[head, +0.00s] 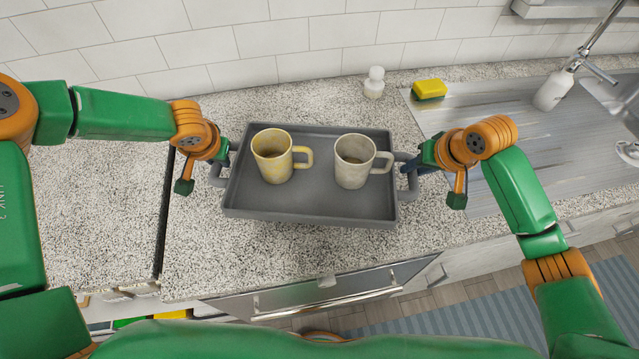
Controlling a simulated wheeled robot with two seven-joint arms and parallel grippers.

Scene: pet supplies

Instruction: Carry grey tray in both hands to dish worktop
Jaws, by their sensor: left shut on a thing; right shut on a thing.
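The grey tray (310,207) is in the middle of the head view, over the speckled worktop (230,255). I cannot tell whether it rests on the worktop or hangs just above it. My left gripper (226,160) is shut on the tray's left handle. My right gripper (414,165) is shut on its right handle. The fingertips are partly hidden by the wrists.
A white bottle-like item (374,82) stands behind the tray. A yellow and green sponge (429,89) lies on the metal drainer (500,130) at right, with a white dispenser (553,91) and tap. A dark gap (165,215) splits the worktop at left. A tiled wall closes the back.

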